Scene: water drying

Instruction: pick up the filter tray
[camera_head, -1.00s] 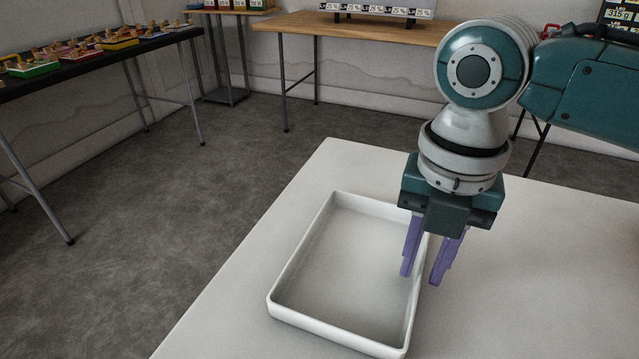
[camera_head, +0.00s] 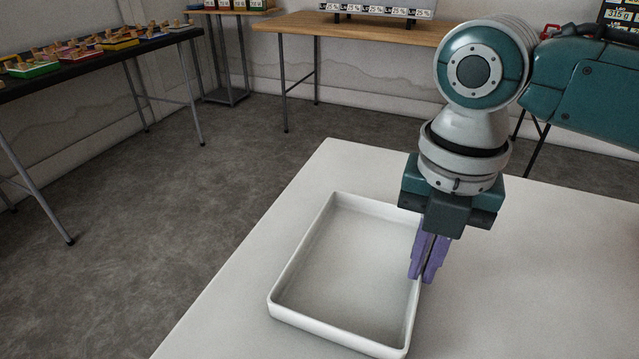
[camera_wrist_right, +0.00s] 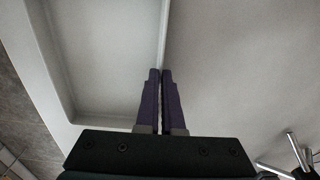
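The filter tray is a white, shallow, empty rectangular tray (camera_head: 345,270) lying flat on the white table (camera_head: 540,270). It also shows at the left in the right wrist view (camera_wrist_right: 100,50). My right gripper (camera_head: 422,278) points down at the tray's right wall, one purple finger on each side of the rim. In the right wrist view the fingers (camera_wrist_right: 161,75) are nearly together, with the thin tray wall running between their tips. The gripper appears shut on that wall. My left gripper is not in view.
A black table (camera_head: 100,55) with several colourful small items stands at the far left. A wooden table (camera_head: 370,28) with a numbered strip stands at the back. The white table is clear right of the tray. Metal parts (camera_wrist_right: 295,150) show at the wrist view's lower right.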

